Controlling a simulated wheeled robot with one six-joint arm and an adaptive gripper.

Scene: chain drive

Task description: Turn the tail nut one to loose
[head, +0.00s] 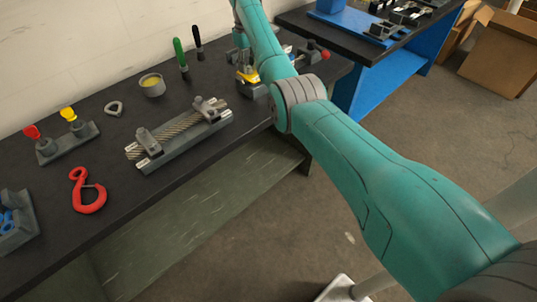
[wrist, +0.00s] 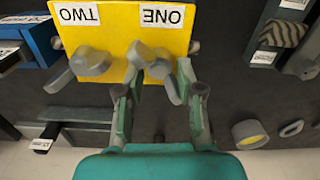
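A yellow plate (wrist: 120,22) with upside-down labels ONE and TWO fills the upper middle of the wrist view. Below the ONE label is a grey nut with a lever-like arm, tail nut one (wrist: 155,66). A similar grey nut (wrist: 88,62) sits below TWO. My gripper (wrist: 161,78) is open, with its fingertips on either side of nut one. I cannot tell whether either finger touches it. In the head view my gripper (head: 241,55) is small and partly hidden by my arm, just above the yellow plate (head: 247,76) at the bench's far end.
On the black bench are a wire-rope fixture (head: 180,135), a red hook (head: 85,190), a small cup (head: 152,85), a green-handled tool (head: 180,55) and a stand with red and yellow knobs (head: 68,140). A blue block (wrist: 45,42) stands beside the plate. A blue-framed table (head: 375,75) stands behind.

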